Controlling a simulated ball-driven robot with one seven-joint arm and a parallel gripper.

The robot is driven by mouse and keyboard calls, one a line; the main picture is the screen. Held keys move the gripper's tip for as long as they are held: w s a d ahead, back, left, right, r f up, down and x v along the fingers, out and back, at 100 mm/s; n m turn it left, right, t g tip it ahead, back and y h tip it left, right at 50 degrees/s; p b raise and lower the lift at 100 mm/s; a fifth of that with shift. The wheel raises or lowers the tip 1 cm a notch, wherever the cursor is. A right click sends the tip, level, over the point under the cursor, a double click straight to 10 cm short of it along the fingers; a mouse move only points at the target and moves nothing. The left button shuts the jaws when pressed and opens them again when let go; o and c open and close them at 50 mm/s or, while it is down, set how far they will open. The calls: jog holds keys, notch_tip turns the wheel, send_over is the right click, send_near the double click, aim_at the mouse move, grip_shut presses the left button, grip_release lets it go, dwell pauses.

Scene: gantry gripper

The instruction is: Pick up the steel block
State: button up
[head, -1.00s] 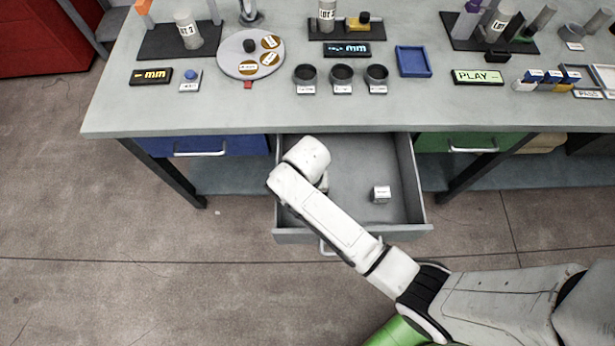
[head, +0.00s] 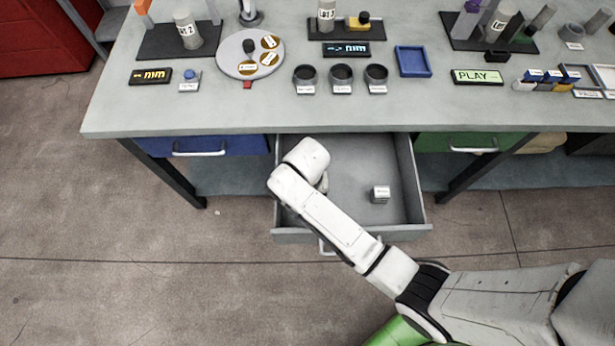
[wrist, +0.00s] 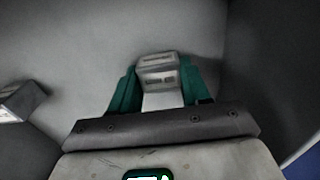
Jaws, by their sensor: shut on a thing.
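In the wrist view my gripper (wrist: 158,88) has its two green fingers on either side of a grey metallic block (wrist: 157,62) and is shut on it. The block bears a pale label that I cannot read. A second labelled grey block (wrist: 20,101) lies apart at the left of the wrist view. In the head view this other block (head: 380,194) sits on the open drawer's floor, right of my arm. My arm's end hides most of the gripper and the held block there. I cannot tell from the labels which block is steel.
The open grey drawer (head: 410,185) surrounds my gripper, with walls on its sides and front. The workbench (head: 300,118) above holds cups, a round plate, a blue tray (head: 412,61) and displays. The drawer floor around the second block is clear.

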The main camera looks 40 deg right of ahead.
jog(key=shift+s+f, duration=0.1)
jog(key=shift+c, duration=0.7)
